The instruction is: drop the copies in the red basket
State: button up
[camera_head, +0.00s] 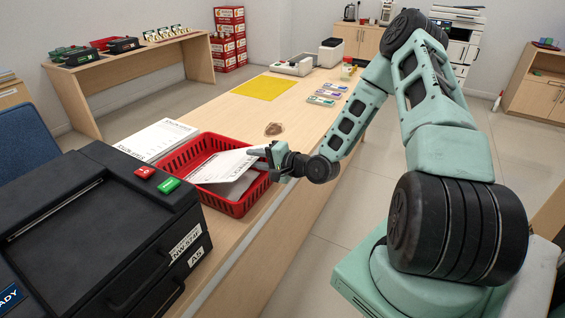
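The red basket (238,208) stands on the counter beside the black machine. White printed copies (222,166) lie in or over the basket, tilted, with their right edge at my gripper (268,154). My gripper is above the basket's right side. Its fingers are small in view and seem to meet the paper's edge, but I cannot tell whether they are closed on it. Another pale sheet (232,187) shows lower in the basket. The basket's floor is mostly hidden by paper.
A black machine (90,225) with red and green buttons fills the front left. A stack of printed paper (158,139) lies behind the basket. A brown lump (273,129), a yellow mat (265,88) and small colored packs (327,96) lie farther back. The counter between is clear.

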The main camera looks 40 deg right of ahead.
jog(key=v, duration=1.6)
jog(key=w+a+n+g+h, duration=0.2)
jog(key=a+n+g+h, duration=0.1)
jog(key=a+n+g, duration=0.9)
jog(key=s+a+r+n+g+h, duration=0.1)
jog(key=s+a+r+n, duration=0.3)
jog(key=s+a, duration=0.5)
jog(key=s+a+r+n+g, duration=0.1)
jog(key=s+a+r+n, duration=0.4)
jog(key=s+a, duration=0.5)
notch_tip(320, 180, up, 2)
jog(key=shift+s+r+n+g+h, duration=0.2)
jog(key=shift+s+n+g+h, duration=0.1)
jog(key=shift+s+h, duration=0.1)
jog(key=shift+w+a, duration=0.1)
